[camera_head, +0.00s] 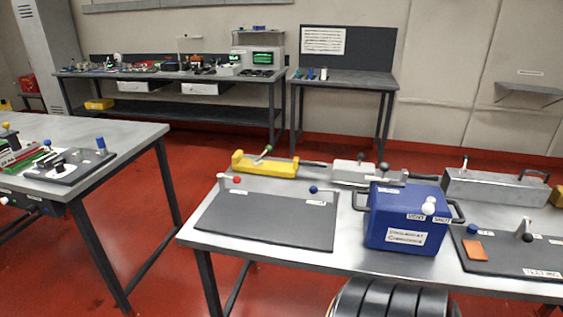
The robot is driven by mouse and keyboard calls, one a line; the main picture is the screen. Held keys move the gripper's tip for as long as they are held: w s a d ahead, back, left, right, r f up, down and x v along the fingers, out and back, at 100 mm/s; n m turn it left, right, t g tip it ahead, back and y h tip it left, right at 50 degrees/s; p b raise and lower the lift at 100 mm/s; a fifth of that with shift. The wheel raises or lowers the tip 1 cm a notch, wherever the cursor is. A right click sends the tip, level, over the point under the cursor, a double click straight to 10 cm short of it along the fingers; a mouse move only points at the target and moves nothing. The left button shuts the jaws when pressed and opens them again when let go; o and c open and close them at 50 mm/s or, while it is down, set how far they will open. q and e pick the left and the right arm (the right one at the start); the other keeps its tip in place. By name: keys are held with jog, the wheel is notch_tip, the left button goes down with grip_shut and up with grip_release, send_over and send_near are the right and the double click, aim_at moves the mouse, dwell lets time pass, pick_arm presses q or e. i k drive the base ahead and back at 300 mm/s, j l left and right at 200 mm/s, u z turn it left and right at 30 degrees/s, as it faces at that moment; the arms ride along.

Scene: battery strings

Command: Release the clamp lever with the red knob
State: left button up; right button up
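A small red knob (237,180) sits on a pale lever post at the back left corner of a dark flat board (268,221) on the right-hand table. The lever under it is too small to tell its exact position. A dark blue knob (313,189) stands on the same board at its back right, beside a small white label. Neither of my grippers shows in the head view.
A blue box (402,222) with side handles and white knobs stands right of the board. Behind lie a yellow fixture (264,165) and a grey box (493,188). Another table (130,133) stands at left, with red floor (196,178) between. Benches line the back wall.

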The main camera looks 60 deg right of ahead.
aim_at(237, 178)
jog(key=z, duration=1.6)
jog(key=i+u, duration=0.15)
jog(key=i, duration=0.25)
jog(key=i+l+u, duration=0.15)
jog(key=i, duration=0.3)
